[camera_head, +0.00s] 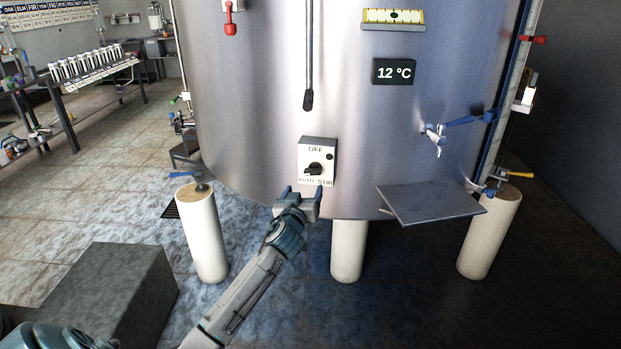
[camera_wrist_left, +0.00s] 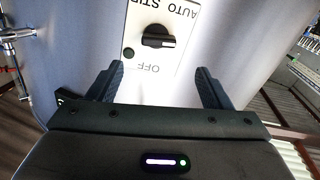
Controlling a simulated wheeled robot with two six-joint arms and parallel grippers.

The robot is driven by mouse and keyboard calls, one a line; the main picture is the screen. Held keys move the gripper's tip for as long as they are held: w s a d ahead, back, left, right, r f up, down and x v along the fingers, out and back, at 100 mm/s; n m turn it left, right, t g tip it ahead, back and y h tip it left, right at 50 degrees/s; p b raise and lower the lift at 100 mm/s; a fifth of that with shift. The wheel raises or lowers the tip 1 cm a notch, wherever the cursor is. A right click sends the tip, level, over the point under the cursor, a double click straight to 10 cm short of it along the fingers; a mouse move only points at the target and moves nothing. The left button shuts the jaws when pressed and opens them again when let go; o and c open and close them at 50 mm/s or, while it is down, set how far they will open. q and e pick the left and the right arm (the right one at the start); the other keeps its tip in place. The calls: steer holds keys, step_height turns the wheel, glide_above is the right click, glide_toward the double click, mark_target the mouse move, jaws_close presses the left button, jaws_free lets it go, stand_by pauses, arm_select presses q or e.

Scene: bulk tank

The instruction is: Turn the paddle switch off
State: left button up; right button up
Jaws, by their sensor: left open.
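The paddle switch (camera_head: 315,169) is a black knob on a pale switch plate (camera_head: 304,153) on the front of the steel tank. The plate reads OFF at the top and AUTO and STIR at the bottom. The knob lies roughly sideways, its end seeming to lean to the AUTO side. My left gripper (camera_head: 303,192) is open and empty just below the plate. In the left wrist view the plate is upside down, and the knob (camera_wrist_left: 158,37) is ahead of and between the open fingers of the left gripper (camera_wrist_left: 159,70), apart from them. My right gripper is not in view.
The steel tank (camera_head: 250,110) fills the middle, on white legs (camera_head: 203,235). A grey shelf (camera_head: 430,202) juts out right of the switch, below a tap (camera_head: 434,138). A grey block (camera_head: 105,295) stands at lower left.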

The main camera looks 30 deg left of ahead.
mark_target(312, 174)
arm_select(q)
steer(key=p+x, duration=0.1)
steer(key=x, duration=0.9)
steer(key=shift+w+d+f, duration=0.1)
steer(key=shift+d, duration=0.1)
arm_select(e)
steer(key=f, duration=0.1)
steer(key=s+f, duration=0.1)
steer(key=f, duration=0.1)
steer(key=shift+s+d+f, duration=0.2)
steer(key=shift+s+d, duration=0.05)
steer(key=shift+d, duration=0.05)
arm_select(q)
steer(key=c, duration=1)
